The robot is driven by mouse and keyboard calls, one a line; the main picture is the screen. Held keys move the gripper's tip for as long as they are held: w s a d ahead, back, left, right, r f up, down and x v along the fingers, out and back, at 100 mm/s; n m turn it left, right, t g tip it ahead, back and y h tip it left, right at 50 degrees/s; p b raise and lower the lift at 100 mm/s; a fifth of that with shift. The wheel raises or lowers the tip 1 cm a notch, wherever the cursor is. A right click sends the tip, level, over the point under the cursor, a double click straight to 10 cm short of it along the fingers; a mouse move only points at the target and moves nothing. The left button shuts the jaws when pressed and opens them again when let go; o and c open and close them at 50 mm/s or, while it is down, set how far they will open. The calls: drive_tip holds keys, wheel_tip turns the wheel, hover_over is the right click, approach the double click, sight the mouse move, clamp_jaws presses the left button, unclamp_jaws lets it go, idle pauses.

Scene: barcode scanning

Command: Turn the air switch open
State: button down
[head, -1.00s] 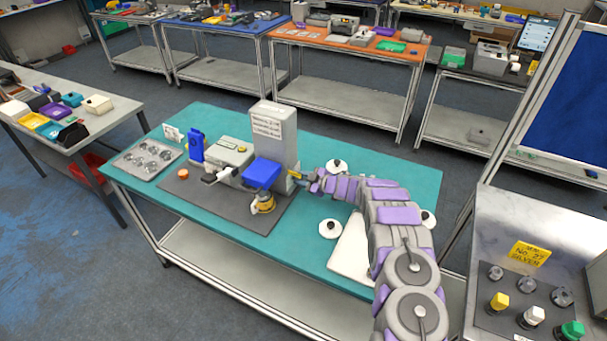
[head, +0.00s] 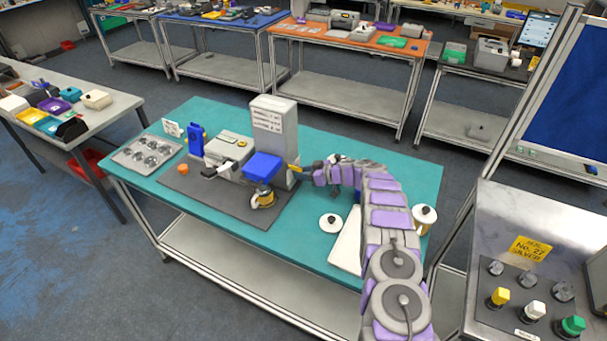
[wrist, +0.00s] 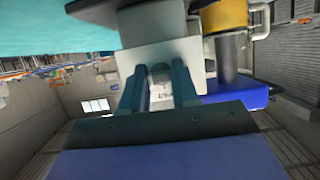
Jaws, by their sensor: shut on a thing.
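A grey upright machine (head: 275,124) with a printed label stands on the dark mat on the teal table. My gripper (head: 300,168) is low at its right side, with a small yellow part at the tips. In the wrist view my gripper's two dark fingers (wrist: 160,85) face a light grey block (wrist: 183,55). The blue box (head: 262,167) and a yellow-banded part (head: 262,197) sit just left of my gripper.
A grey device (head: 228,150), a blue holder (head: 196,140) and a tray of round parts (head: 147,154) stand further left. A white round piece (head: 331,223) and a white lidded pot (head: 424,217) are close to my arm. The table's front left is clear.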

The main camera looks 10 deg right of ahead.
drive_tip(key=shift+w+r, duration=0.15)
drive_tip(key=shift+r, duration=0.2)
drive_tip(key=c, duration=1.3)
unclamp_jaws()
drive_tip(key=o, duration=0.4)
drive_tip(key=shift+f, duration=0.2)
drive_tip(key=shift+o, duration=0.2)
drive_tip(key=v, duration=1.7)
drive_tip(key=shift+s+p, duration=0.25)
drive_tip(key=shift+p, duration=0.05)
drive_tip(key=shift+d+f, duration=0.1)
drive_tip(key=shift+w, duration=0.1)
